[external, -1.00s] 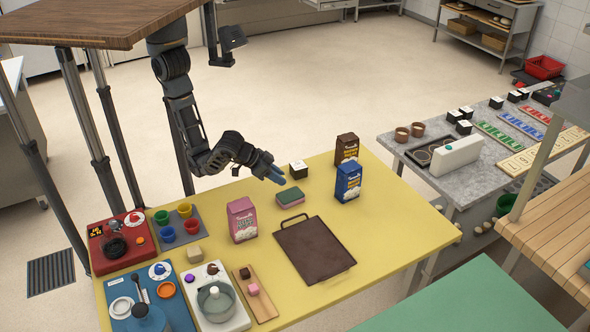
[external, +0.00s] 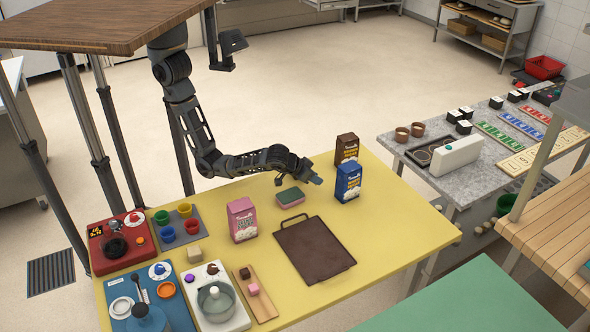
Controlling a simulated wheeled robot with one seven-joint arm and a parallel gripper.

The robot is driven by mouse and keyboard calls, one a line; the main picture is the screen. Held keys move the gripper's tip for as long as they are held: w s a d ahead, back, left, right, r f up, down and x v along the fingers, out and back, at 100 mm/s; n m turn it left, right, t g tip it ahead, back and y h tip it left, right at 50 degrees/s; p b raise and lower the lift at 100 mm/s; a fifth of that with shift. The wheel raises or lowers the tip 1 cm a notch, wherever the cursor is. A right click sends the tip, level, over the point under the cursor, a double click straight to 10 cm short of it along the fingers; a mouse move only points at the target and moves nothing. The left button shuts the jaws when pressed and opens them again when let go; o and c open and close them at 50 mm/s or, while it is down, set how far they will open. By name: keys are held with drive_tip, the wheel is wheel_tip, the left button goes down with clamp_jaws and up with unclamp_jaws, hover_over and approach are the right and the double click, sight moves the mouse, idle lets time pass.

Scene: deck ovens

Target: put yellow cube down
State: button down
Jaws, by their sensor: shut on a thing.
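My gripper (external: 316,180) is over the yellow table (external: 383,235), near its far edge. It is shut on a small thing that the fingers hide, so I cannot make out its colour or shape. No clearly yellow cube shows in the hand.
A green-topped sponge (external: 291,198) lies just left of and below my gripper. A blue box (external: 348,182) and a brown box (external: 347,148) stand to its right. A dark tray (external: 314,250) and a pink box (external: 242,219) are nearer. The table's right front is clear.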

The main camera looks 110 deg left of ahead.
drive_tip(key=shift+f, duration=2.05)
drive_tip(key=c, duration=0.9)
unclamp_jaws()
drive_tip(key=shift+f, duration=0.1)
drive_tip(key=shift+o, duration=0.2)
drive_tip(key=shift+r, duration=0.25)
drive_tip(key=v, duration=1.1)
drive_tip(key=shift+s+d+r, duration=0.2)
drive_tip(key=shift+s+r, duration=0.05)
